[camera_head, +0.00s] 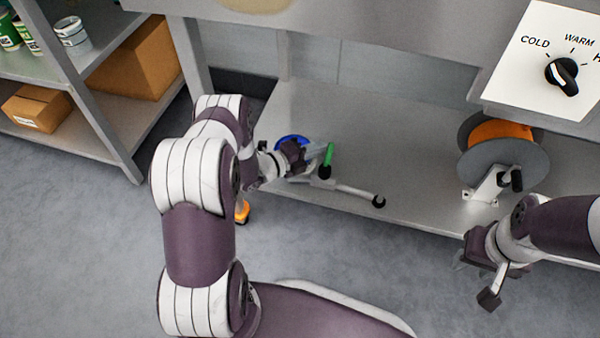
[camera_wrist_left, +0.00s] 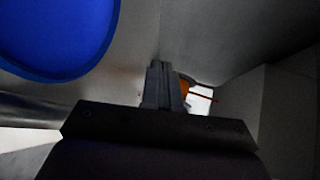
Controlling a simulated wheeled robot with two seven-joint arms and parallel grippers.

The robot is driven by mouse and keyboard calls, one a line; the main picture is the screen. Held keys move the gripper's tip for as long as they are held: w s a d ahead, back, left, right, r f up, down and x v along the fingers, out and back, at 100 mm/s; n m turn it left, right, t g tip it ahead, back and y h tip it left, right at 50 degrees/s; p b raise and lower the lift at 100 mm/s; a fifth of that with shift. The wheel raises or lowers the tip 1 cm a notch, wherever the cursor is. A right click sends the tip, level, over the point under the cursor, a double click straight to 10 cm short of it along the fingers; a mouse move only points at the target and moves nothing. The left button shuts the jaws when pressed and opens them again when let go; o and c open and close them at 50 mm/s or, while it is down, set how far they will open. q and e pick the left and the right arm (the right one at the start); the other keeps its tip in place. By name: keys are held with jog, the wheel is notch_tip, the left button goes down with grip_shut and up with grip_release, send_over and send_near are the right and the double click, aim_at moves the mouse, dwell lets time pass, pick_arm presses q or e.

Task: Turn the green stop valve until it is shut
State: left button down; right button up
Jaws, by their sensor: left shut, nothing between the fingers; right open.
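The green stop valve's lever handle (camera_head: 328,156) stands above a pale pipe (camera_head: 350,190) at the lower shelf, with a dark piece at its lower end. My left gripper (camera_head: 317,160) is just left of the green handle, very close to it; I cannot tell whether they touch. Its fingers are together and empty, and they show in the left wrist view (camera_wrist_left: 162,84). The green handle is not visible there. A blue round part (camera_head: 291,141) is partly hidden behind my left gripper; it fills the wrist view's upper left (camera_wrist_left: 60,30). My right gripper (camera_head: 476,279) is open and empty at the right.
The lower metal shelf (camera_head: 420,150) is mostly bare. A grey reel (camera_head: 478,166) with orange winding stands on its right. A white panel with a black knob (camera_head: 562,75) is at upper right. An orange item (camera_head: 242,212) shows beside my left arm. A rack with cardboard boxes (camera_head: 140,62) stands left.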

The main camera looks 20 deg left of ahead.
dwell(0.7)
pick_arm(q)
jog(key=p+v, duration=0.4)
jog(key=v, duration=0.3)
jog(key=shift+s, duration=0.25)
